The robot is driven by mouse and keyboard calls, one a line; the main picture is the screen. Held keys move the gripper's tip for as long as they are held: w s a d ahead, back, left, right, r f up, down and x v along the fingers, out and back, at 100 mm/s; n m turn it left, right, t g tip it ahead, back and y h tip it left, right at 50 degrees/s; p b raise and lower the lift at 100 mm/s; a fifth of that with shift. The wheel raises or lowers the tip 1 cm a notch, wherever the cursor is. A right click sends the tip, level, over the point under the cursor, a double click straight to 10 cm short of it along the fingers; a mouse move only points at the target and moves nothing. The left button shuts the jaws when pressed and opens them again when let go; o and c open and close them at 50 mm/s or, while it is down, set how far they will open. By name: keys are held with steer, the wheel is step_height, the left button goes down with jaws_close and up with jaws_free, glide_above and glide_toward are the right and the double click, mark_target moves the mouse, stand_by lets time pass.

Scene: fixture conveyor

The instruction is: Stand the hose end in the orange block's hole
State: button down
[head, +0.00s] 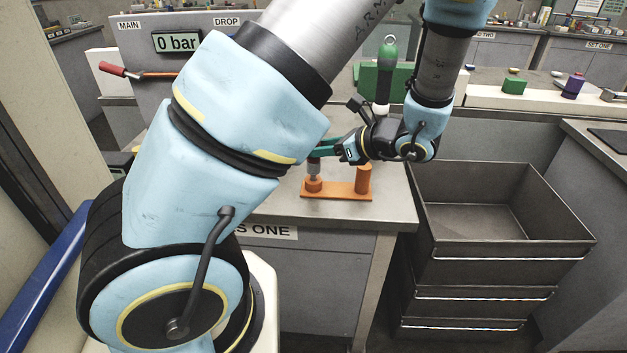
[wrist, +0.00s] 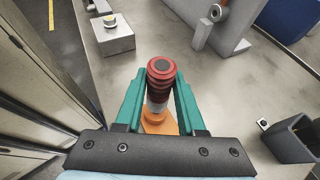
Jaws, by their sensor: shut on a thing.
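My gripper (head: 322,146) has its teal fingers closed around the hose end (wrist: 160,82), which has a red ribbed upper part, a dark round top and a pale grey lower part. In the head view its grey lower part (head: 314,168) points down, nearly upright, at the left round boss of the orange block (head: 338,190). The grey part appears to meet the boss; I cannot tell how deep it sits. The block also shows beneath the hose end in the wrist view (wrist: 158,126). The hole itself is hidden.
The block lies near the front edge of a grey bench (head: 385,207), with a taller orange post (head: 363,178) at its right. A green block (head: 370,82) stands behind. An open grey bin (head: 500,250) is to the right. A panel reads "0 bar" (head: 177,43).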

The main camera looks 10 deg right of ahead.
steer(key=shift+f+b, duration=0.4)
steer(key=shift+f, duration=0.3)
steer(key=shift+f+b, duration=0.3)
steer(key=shift+f, duration=0.2)
stand_by(0.3)
steer(key=shift+c, duration=2.2)
jaws_free()
steer(key=shift+d, duration=0.1)
